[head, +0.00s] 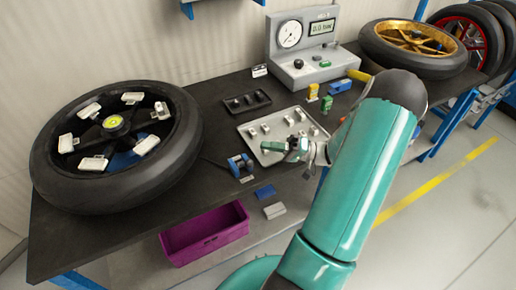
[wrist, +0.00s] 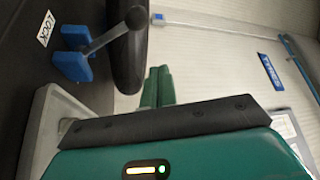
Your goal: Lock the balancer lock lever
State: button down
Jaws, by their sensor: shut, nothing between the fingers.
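The balancer lock lever has a blue bracket (head: 239,166) on the dark bench, right of the big wheel. In the wrist view the blue bracket (wrist: 74,57) carries a grey lever arm (wrist: 104,38) with a dark knob (wrist: 137,17). The arm slants away from the bracket toward the tyre. A white LOCK label (wrist: 46,28) lies beside the bracket. My gripper (head: 276,147) is shut and empty over the grey tray, right of the bracket and apart from it. Its green fingers (wrist: 158,87) also show together in the wrist view.
A black-tyred wheel (head: 50,178) with silver blocks fills the bench's left. A grey tray (head: 254,150) with small parts lies under my gripper. A gauge console (head: 300,73) stands behind. A purple crate (head: 205,246) sits below the bench's front edge.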

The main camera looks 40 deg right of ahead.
jog(key=d, duration=0.1)
jog(key=s+d+f, duration=0.2)
jog(key=shift+s+d, duration=0.25)
jog(key=shift+d, duration=0.15)
dwell(0.4)
